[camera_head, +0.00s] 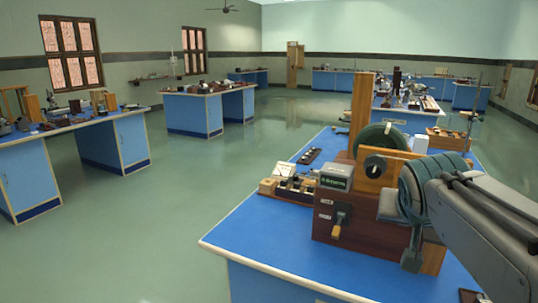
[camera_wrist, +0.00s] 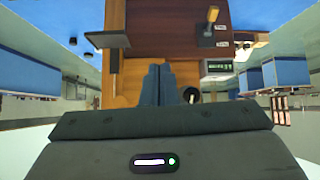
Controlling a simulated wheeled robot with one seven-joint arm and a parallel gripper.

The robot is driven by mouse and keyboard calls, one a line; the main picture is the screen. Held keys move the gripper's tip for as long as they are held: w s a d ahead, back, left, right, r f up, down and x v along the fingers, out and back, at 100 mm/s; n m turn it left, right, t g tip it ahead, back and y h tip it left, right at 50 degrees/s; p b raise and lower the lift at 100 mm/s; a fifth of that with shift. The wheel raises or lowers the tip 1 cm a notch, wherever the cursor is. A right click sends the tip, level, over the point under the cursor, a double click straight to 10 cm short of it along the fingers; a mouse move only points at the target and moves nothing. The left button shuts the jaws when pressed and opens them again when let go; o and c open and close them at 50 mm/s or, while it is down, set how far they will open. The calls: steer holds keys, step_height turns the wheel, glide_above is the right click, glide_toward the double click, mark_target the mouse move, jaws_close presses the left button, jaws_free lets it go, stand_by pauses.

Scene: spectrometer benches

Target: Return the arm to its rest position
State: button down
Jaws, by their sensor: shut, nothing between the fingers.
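My arm (camera_head: 485,215) reaches in from the right in the head view, over the near blue bench (camera_head: 250,245). In the wrist view my gripper (camera_wrist: 159,70) has its two dark fingers together, with nothing between them. The fingers point towards a brown wooden apparatus (camera_wrist: 165,45), which appears upside down there. I cannot tell whether they touch it. In the head view the fingers are hard to make out. The wooden apparatus (camera_head: 335,232) stands on the bench with a green display (camera_head: 336,178), an orange-handled lever (camera_head: 338,225) and a tall wooden post (camera_head: 362,105).
A white block (camera_head: 420,144) is farther back. Other blue benches (camera_head: 120,140) stand to the left and back. The green floor (camera_head: 150,225) between them is clear.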

steer(key=s+a+f+n+g+y+p, duration=0.3)
steer(key=s+a+f+n+g+p, duration=0.1)
steer(key=s+a+f, duration=0.6)
steer(key=s+f+g, duration=0.1)
steer(key=s+f, duration=0.2)
steer(key=shift+a+g+y+p, duration=0.3)
steer(key=shift+a, duration=0.05)
